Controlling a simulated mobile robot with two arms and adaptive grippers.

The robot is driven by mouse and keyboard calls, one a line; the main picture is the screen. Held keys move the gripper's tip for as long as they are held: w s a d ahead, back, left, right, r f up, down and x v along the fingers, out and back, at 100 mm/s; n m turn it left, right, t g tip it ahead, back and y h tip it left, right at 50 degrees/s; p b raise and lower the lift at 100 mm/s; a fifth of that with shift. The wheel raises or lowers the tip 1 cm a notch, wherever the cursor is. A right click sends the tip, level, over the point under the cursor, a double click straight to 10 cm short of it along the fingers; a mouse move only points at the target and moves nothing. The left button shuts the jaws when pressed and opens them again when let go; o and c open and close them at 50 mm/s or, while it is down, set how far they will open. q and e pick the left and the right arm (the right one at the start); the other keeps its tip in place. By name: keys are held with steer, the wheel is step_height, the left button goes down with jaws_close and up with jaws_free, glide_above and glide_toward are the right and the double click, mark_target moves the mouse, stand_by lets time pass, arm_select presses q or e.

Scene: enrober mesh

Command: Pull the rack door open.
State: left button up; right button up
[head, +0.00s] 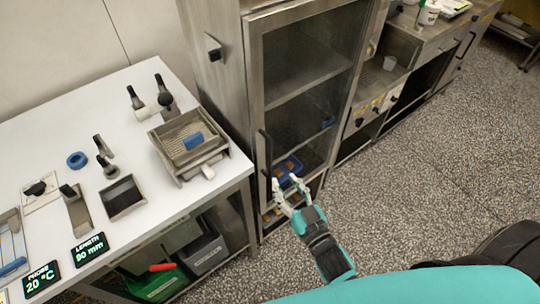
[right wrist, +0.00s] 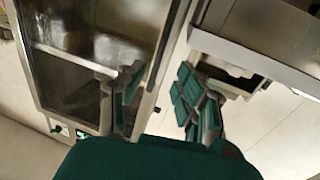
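The rack door (head: 344,85) is a tall steel frame with a dark glass pane on the front of a steel cabinet, and it looks closed. Its dark vertical bar handle (head: 264,158) is on the left side of the frame. My right gripper (head: 285,184) is open and empty in front of the lower part of the door, to the right of the handle and apart from it. In the right wrist view its two fingers (right wrist: 160,98) are spread. The door's glass (right wrist: 85,65) and a dark bar, which looks like the handle (right wrist: 166,42), show beyond them. My left gripper is out of view.
A white worktable (head: 145,90) with tools and a steel tray (head: 165,150) stands close on the left of the cabinet. A steel counter (head: 408,48) runs off to the right. Speckled floor (head: 440,165) in front of the counter is clear. Blue trays (head: 287,168) show behind the glass.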

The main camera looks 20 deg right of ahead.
steer(key=p, duration=0.1)
glide_above(270, 176)
steer(key=shift+w, duration=0.3)
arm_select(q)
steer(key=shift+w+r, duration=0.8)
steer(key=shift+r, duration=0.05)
arm_select(e)
steer(key=shift+c, duration=0.4)
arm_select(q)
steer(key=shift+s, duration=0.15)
arm_select(e)
jaws_close()
